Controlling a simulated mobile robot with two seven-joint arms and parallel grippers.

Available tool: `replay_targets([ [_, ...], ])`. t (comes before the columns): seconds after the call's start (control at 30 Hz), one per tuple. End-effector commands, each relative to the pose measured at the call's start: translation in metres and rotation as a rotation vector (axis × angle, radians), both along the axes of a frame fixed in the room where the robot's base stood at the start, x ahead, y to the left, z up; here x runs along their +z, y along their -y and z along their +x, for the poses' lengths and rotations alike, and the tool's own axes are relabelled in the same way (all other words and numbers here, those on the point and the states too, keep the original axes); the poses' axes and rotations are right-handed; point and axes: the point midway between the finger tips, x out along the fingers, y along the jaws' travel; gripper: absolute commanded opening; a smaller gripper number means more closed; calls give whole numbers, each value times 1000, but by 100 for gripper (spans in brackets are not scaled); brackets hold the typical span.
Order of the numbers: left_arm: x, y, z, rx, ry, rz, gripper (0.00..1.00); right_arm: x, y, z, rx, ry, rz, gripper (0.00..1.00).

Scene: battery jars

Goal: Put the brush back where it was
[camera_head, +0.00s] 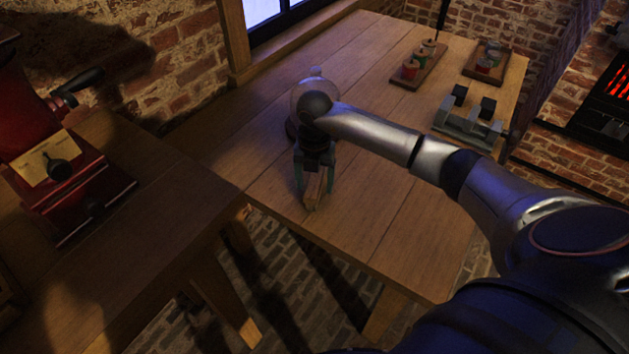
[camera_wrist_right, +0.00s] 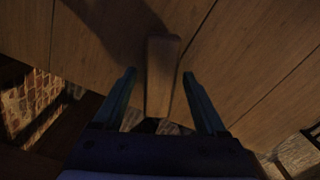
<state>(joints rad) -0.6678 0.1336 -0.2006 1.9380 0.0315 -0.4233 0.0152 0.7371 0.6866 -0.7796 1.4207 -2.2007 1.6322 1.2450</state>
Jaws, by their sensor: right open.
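The brush, seen as a wooden block (camera_head: 314,190), lies on the wooden table (camera_head: 400,225) near its front left edge. My right gripper (camera_head: 315,184) points down over it, open, with one finger on each side. In the right wrist view the wooden block (camera_wrist_right: 161,80) lies between the spread fingers of my right gripper (camera_wrist_right: 160,74), with gaps showing on both sides. Any bristles are hidden or too dark to tell. My left gripper is not in view.
A glass dome (camera_head: 316,90) stands just behind my right gripper. Trays with small jars (camera_head: 412,70) (camera_head: 488,64) and a grey metal device (camera_head: 468,122) stand at the far right. A red machine (camera_head: 65,180) is on the left bench. The table's middle is clear.

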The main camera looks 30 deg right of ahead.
Motion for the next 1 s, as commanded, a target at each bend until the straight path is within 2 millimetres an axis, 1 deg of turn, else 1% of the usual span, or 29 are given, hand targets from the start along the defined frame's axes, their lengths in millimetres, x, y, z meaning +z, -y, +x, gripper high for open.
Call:
replay_targets([
  [0.03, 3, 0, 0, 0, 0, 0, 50, 5, 0, 0, 0, 1, 0, 74],
  [0.07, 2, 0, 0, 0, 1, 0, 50, 7, 0, 1, 0, 2, -1, 74],
  [0.17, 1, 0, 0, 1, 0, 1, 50, 21, 0, 1, 0, 5, 1, 74],
  [0.4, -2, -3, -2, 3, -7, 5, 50, 74, 0, 1, 0, 6, 0, 74],
  [0.5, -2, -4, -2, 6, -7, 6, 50, 93, 0, 1, 0, 5, 1, 74],
  [0.6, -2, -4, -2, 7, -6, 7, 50, 108, 0, 1, -1, 4, 0, 74],
  [0.7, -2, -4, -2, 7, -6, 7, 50, 117, 0, 1, 0, 2, 1, 74],
  [0.8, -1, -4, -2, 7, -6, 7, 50, 122, 0, 0, 0, 1, 0, 74],
  [1.0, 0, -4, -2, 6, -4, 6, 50, 123, 0, 0, 0, 1, 1, 74],
])
